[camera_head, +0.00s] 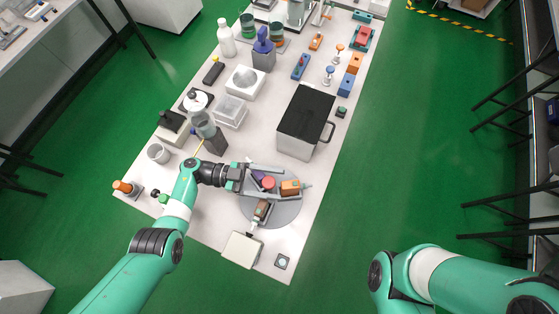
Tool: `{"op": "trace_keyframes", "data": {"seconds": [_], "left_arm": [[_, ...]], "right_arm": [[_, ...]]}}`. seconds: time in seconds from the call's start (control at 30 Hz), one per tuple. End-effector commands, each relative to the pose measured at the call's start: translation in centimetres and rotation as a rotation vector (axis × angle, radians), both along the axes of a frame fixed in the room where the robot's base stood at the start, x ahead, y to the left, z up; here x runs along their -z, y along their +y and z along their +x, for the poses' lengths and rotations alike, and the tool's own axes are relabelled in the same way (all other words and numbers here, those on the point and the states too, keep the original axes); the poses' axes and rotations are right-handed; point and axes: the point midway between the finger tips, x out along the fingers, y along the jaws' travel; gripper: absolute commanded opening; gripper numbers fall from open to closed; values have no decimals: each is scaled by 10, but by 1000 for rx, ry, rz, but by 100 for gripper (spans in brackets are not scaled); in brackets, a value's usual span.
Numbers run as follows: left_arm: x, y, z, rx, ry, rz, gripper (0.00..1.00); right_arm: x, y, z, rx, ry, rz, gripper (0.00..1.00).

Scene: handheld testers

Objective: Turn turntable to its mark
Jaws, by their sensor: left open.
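The turntable (286,214) is a round grey disc near the front of the white table. An orange block (290,188), a red round piece (268,183) and a brown-and-white handheld item (261,211) show on or above it. My left gripper (300,187) reaches over the disc from the left with its fingers apart, one on each side of the orange block and red piece. Whether the fingers touch anything is unclear. The gripper covers the disc's far left part. I cannot make out a mark on the turntable. My right arm enters at lower right; its gripper is out of frame.
A large black-topped box (305,112) with a side handle stands behind the turntable. A clear bottle (202,122) and a dark block (216,142) stand close to my left wrist. Table's right front edge is clear.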

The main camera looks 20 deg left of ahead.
Motion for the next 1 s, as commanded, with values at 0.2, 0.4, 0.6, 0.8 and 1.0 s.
{"op": "trace_keyframes", "data": {"seconds": [0.2, 0.4, 0.6, 0.8, 1.0], "left_arm": [[3, 54, -7, -5, -2, 1, 75], [2, 86, -12, -1, -1, 0, 75], [0, 93, -14, 1, -1, 0, 75], [0, 93, -14, 1, -1, 0, 75], [0, 93, -14, 1, -1, 0, 75]], "right_arm": [[11, 0, 0, 0, 0, 0, 50], [19, 0, 0, 0, 0, 0, 50], [19, 0, 0, 0, 0, 0, 50], [19, 0, 0, 0, 0, 0, 50], [19, 0, 0, 0, 0, 0, 50]]}}
